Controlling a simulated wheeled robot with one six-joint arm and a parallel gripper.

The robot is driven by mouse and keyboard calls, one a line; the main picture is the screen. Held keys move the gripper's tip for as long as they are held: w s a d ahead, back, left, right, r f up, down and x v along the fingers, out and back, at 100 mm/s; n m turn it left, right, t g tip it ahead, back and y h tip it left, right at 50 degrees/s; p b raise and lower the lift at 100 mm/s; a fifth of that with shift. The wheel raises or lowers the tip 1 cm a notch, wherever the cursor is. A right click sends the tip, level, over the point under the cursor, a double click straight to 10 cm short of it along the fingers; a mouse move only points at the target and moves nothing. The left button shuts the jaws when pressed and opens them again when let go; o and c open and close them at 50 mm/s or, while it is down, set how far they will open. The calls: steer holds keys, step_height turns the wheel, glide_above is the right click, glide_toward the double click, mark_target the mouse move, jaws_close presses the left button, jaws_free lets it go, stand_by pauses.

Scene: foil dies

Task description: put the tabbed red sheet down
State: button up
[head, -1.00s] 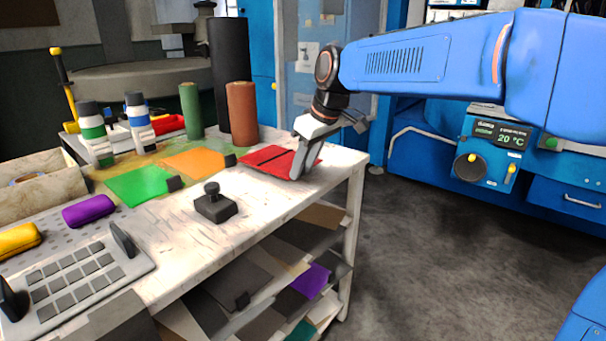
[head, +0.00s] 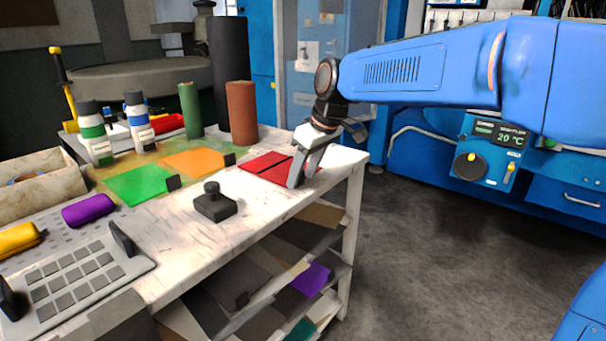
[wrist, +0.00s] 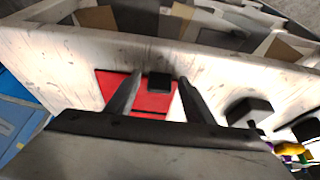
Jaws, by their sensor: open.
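The red sheet (head: 262,165) lies flat on the white worktop near its far right corner. In the wrist view the red sheet (wrist: 152,102) carries a small black tab (wrist: 159,81) at its edge, which lies between my fingers. My gripper (head: 303,182) is over the right part of the sheet, fingers pointing down. In the wrist view my gripper (wrist: 158,88) is open, with its two fingers apart on either side of the tab and clear of it. I cannot tell whether the fingertips touch the sheet.
A green sheet (head: 138,186) and an orange sheet (head: 196,161) lie left of the red one. A black knobbed block (head: 215,204) stands in front. Dark red (head: 242,112) and green (head: 190,110) rolls stand behind. The worktop's right edge is close to my gripper.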

steer(key=v, duration=1.2)
steer(key=s+d+f+m+t+h, duration=0.1)
steer(key=s+d+f+m, duration=0.2)
steer(key=s+d+f, duration=0.35)
steer(key=s+d+f+m+h, duration=0.1)
steer(key=s+d+f+m, duration=0.15)
steer(key=s+d, duration=0.6)
steer(key=s+d+f+m+t+h, duration=0.1)
steer(key=s+d+f+m, duration=0.4)
steer(key=s+d+f, duration=0.6)
step_height(320, 180, down, 4)
steer(key=shift+s+f+h, duration=0.1)
steer(key=shift+s+h, duration=0.2)
steer(key=shift+s, duration=0.35)
